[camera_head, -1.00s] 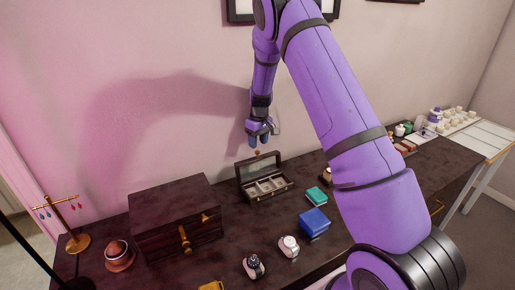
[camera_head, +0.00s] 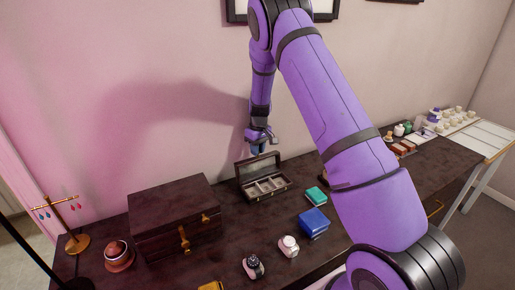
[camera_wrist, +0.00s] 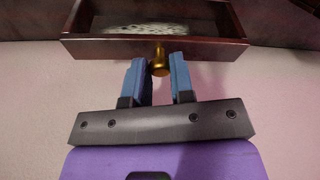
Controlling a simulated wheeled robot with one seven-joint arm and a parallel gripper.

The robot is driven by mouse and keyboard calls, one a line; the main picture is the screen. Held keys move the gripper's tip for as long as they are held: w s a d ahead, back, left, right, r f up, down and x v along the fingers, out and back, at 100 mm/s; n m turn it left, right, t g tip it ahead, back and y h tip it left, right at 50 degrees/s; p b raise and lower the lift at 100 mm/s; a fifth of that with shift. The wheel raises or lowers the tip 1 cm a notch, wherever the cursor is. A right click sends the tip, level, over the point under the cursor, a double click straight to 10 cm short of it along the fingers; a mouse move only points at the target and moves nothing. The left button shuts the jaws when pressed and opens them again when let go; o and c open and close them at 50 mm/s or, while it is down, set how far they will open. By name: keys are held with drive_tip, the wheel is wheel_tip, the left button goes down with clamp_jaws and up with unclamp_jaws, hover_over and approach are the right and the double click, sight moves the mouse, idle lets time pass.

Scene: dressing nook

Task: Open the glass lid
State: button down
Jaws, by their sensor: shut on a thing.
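The small dark wooden box (camera_head: 267,194) with pale compartments stands on the dresser near the wall. Its framed glass lid (camera_head: 257,168) stands raised at the back, so the compartments are uncovered. The wrist view shows part of the lid's dark frame (camera_wrist: 205,48) and its gold knob (camera_wrist: 159,66). My gripper (camera_head: 258,149) is at the top edge of the raised lid. Its blue fingers (camera_wrist: 157,75) are on either side of the knob and shut on it. In the head view my fingers hide the knob.
A large dark chest (camera_head: 174,218) stands left of the box. A teal box (camera_head: 316,196), a blue box (camera_head: 314,221) and two watches on stands (camera_head: 289,246) lie to the right and in front. The wall (camera_head: 140,95) is close behind the lid.

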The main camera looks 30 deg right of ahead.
drive_tip(key=s, duration=0.3)
drive_tip(key=shift+r, duration=0.25)
drive_tip(key=c, duration=1)
unclamp_jaws()
drive_tip(key=r, duration=1.1)
drive_tip(key=shift+w+d, duration=0.1)
drive_tip(key=shift+d, duration=0.15)
